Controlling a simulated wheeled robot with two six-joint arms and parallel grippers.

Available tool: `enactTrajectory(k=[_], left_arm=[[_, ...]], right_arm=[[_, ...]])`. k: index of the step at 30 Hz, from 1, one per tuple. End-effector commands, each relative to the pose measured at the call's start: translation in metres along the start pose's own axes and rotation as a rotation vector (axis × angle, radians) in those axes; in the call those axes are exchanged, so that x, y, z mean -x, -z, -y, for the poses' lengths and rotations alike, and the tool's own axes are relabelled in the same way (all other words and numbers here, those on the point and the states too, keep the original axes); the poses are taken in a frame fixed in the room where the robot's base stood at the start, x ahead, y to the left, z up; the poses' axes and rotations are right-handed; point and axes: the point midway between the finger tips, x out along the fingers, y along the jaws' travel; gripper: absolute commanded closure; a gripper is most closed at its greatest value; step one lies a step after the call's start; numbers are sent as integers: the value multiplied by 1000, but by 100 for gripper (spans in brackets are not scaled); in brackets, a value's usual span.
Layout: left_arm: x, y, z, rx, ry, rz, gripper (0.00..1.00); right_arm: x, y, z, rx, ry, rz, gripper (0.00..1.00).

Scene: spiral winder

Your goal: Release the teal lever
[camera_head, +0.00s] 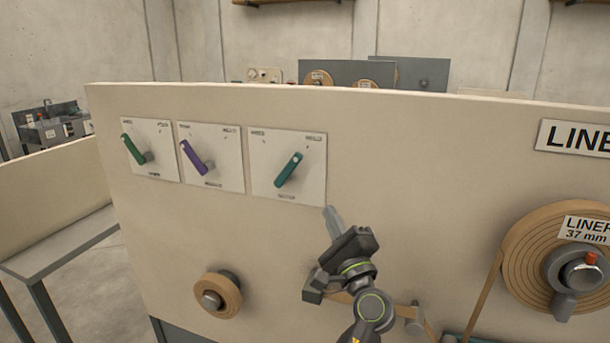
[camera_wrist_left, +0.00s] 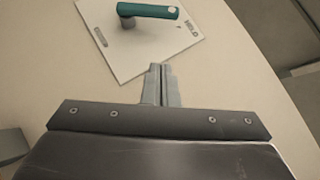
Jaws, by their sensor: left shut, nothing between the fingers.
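The teal lever (camera_head: 288,169) is on the rightmost of three white plates on the beige panel. Its handle tilts up to the right in the head view. In the left wrist view the teal lever (camera_wrist_left: 147,11) lies across the top, on its white plate (camera_wrist_left: 125,48) with the word HELD near one corner. My left gripper (camera_head: 332,220) is shut and empty, just below and right of that plate, apart from the lever. Its closed fingers (camera_wrist_left: 160,84) point toward the plate in the wrist view. My right gripper is not in view.
A green lever (camera_head: 132,149) and a purple lever (camera_head: 193,157) sit on plates to the left. A small tan roll (camera_head: 219,295) is below them. A large liner roll (camera_head: 530,255) is at the right. The panel around the plates is bare.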

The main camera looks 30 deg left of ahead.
Motion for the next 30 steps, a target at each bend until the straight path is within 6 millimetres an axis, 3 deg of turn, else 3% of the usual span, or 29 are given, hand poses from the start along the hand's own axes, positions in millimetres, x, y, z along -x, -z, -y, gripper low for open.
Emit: enactTrajectory(k=[12,21,30], left_arm=[[-87,-4,5,-6,3,4,100],[-105,-26,2,-1,1,1,100],[-108,-29,0,1,0,0,100]], right_arm=[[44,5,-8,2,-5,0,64],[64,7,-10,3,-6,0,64],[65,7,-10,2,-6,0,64]])
